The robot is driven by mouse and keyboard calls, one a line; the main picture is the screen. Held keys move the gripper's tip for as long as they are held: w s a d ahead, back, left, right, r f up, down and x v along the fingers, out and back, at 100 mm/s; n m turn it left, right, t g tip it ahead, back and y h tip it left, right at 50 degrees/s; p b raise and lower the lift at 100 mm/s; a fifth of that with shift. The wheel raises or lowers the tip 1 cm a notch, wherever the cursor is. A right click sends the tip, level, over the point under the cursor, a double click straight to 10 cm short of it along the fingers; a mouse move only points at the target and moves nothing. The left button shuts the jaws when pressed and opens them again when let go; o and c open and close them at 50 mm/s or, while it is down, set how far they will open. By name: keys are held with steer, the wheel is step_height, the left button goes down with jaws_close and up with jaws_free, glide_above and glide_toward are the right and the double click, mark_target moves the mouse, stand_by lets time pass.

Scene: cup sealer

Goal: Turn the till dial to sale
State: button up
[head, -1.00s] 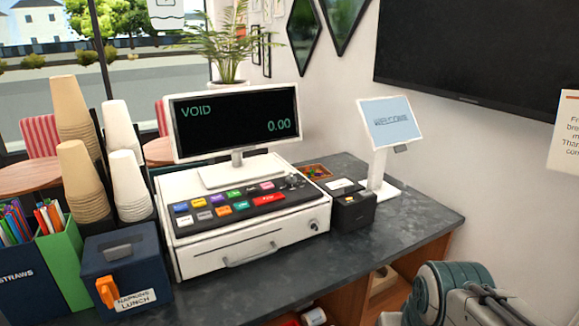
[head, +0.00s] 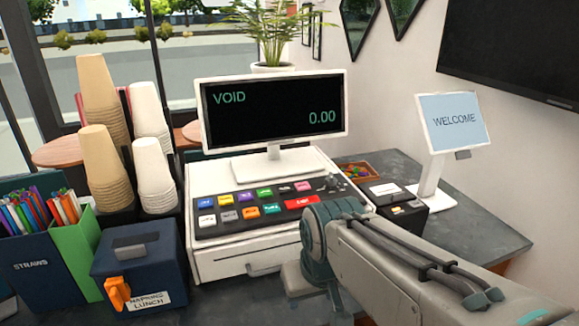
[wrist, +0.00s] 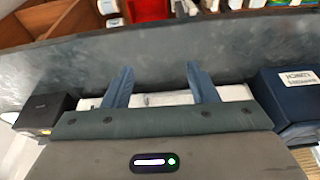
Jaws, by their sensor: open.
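The till (head: 230,262) is a white unit with a black sloping key panel, and its screen (head: 274,112) reads VOID and 0.00. My arm reaches in from the lower right, in front of the till. In the wrist view, my gripper (wrist: 160,85) is open and empty, its two blue fingers apart. The till's white front (wrist: 165,98) shows beyond and between the fingers; contact is not visible. The head view hides the fingertips.
A black printer (head: 398,207) and a WELCOME display (head: 454,122) stand right of the till. A navy napkin box (head: 142,265), straw holders (head: 45,258) and cup stacks (head: 105,95) stand left. The counter (head: 490,232) is bare at the right.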

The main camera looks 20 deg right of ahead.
steer(key=w+d+r+m+h+b, duration=0.1)
steer(key=w+d+r, duration=0.2)
steer(key=w+r, duration=0.35)
steer(key=w+d+r+m, duration=0.1)
steer(key=w+d+r, duration=0.25)
steer(key=w, duration=0.65)
steer(key=m+t+b, duration=0.1)
steer(key=m+b, duration=0.1)
glide_toward(331, 175)
steer(key=shift+h, duration=0.3)
steer(key=p+x, duration=0.1)
steer(key=x, duration=0.8)
steer(key=shift+a, duration=0.2)
steer(key=c, duration=1)
